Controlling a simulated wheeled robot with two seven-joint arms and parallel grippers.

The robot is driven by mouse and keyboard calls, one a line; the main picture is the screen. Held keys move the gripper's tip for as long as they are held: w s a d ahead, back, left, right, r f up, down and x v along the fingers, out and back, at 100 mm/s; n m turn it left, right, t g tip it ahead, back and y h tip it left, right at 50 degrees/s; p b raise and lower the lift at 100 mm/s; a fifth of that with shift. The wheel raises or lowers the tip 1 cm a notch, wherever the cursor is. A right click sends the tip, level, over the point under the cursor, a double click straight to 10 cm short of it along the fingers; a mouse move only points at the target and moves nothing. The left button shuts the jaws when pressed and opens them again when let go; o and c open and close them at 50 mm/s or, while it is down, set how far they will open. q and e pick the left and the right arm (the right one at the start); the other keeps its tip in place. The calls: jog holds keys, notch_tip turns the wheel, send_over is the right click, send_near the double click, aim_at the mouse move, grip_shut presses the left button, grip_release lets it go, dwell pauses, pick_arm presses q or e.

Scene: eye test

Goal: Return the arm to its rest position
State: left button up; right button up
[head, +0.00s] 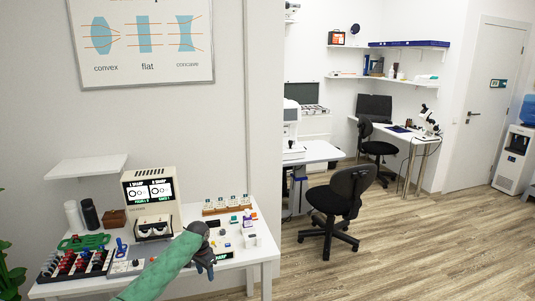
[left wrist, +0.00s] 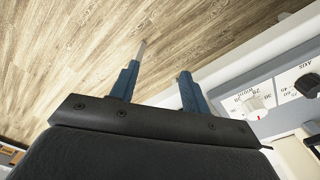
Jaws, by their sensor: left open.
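My left gripper (head: 207,268) is over the front edge of the white table (head: 255,250), at the end of my green-sleeved arm that comes in from the lower left. In the left wrist view its two blue fingers (left wrist: 158,75) stand apart with only wood floor showing between them, so it is open and empty. The white table's edge and a panel with dials (left wrist: 255,106) lie to the right of the fingers there. My right gripper is in neither view.
On the table stand an eye-test device (head: 151,195) with a lit screen, a rack of red and dark pieces (head: 75,263) and several small blocks. A wall shelf (head: 87,167) hangs above. A black office chair (head: 343,195) stands to the right on open wood floor (head: 400,250).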

pick_arm(q)
jog(key=s+d+f+n+h, duration=0.1)
jog(key=s+d+f, duration=0.2)
jog(key=s+f, duration=1.25)
jog(key=s+d+f+n, duration=0.1)
jog(key=s+d+f, duration=0.3)
jog(key=s+f, duration=1.2)
jog(key=s+f+n, duration=0.1)
jog(key=s+f, duration=0.4)
jog(key=s, duration=0.6)
jog(key=s+a+f+n+t+b, duration=0.1)
jog(key=s+f, duration=0.5)
jog(key=s, duration=0.4)
jog(key=s+a+f+n+y, duration=0.1)
jog(key=s+f, duration=0.5)
jog(key=s, duration=0.5)
jog(key=shift+s+f, duration=0.2)
jog(key=shift+s, duration=0.15)
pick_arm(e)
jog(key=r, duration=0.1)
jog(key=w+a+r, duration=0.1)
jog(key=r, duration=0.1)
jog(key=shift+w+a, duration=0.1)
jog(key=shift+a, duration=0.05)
